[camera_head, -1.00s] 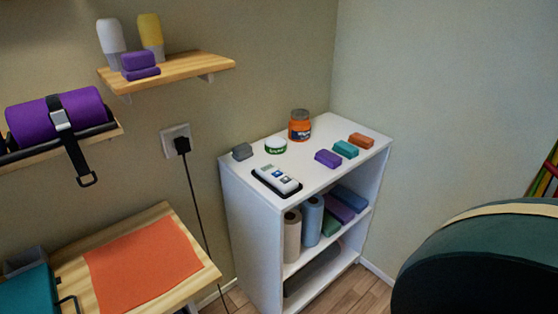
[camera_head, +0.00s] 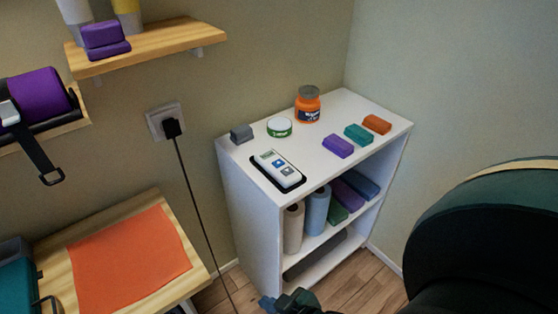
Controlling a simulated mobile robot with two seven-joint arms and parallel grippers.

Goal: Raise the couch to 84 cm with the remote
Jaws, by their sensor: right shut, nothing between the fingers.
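The remote (camera_head: 278,168) is white with a small greenish display and blue-grey buttons. It lies in a black holder (camera_head: 299,183) on top of the white shelf unit, near its front left edge. The display is too small to read. My right gripper (camera_head: 268,303) shows only in part at the bottom edge, below and in front of the shelf unit. It is shut, empty and well apart from the remote. My left gripper is not in view. I cannot make out the couch for certain.
The white shelf unit (camera_head: 240,172) also bears a grey block (camera_head: 242,133), a green-and-white tin (camera_head: 279,127), an orange jar (camera_head: 308,105) and small coloured blocks. A cable hangs from the socket (camera_head: 165,122). A large dark rounded shape blocks the lower right.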

